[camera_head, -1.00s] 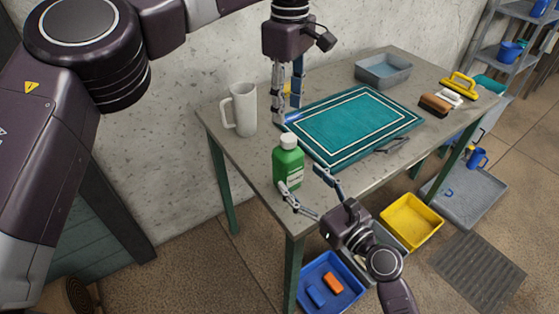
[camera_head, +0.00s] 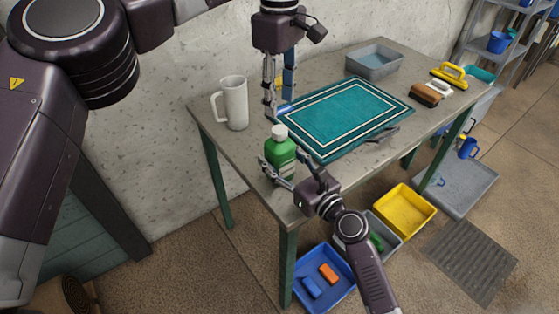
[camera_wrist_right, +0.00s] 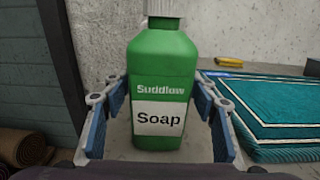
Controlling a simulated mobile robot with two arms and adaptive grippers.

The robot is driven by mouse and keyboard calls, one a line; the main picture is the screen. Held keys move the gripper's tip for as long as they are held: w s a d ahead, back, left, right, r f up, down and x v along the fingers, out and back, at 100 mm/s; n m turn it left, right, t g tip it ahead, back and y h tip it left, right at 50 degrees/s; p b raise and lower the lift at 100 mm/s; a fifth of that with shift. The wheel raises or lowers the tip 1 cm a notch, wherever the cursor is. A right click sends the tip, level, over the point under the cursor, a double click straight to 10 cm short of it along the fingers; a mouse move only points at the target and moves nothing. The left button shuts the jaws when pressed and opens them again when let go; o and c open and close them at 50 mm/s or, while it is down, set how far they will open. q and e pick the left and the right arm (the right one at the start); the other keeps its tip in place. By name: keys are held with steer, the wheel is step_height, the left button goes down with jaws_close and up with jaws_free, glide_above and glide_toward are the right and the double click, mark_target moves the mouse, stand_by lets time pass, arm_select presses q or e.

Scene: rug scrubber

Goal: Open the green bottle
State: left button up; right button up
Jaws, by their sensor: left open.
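The green bottle (camera_head: 281,155) stands upright near the front left edge of the table, with its white cap (camera_head: 279,131) on. In the right wrist view the bottle (camera_wrist_right: 163,85) shows a "Suddlow Soap" label; only the lower part of the cap (camera_wrist_right: 170,8) is in that picture. My right gripper (camera_head: 284,172) is open low at the bottle, with one finger on each side of it; a small gap shows at its left side. My left gripper (camera_head: 278,106) points down, open and empty, above the table behind the bottle.
A white mug (camera_head: 235,104) stands left of the bottle. A teal rug (camera_head: 342,115) lies to the right. A grey tub (camera_head: 374,64), brushes (camera_head: 425,95) and a yellow-handled scrubber (camera_head: 449,77) are farther back. Blue (camera_head: 340,287) and yellow (camera_head: 405,211) bins sit on the floor.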

mark_target(280, 130)
jaws_close()
arm_select(q)
steer(key=m, duration=0.3)
steer(key=shift+s+d+m, duration=0.1)
steer(key=shift+m, duration=0.3)
steer(key=m, duration=0.3)
steer(key=shift+m, duration=0.3)
steer(key=m, duration=0.5)
steer(key=shift+m, duration=0.3)
steer(key=shift+f, duration=4)
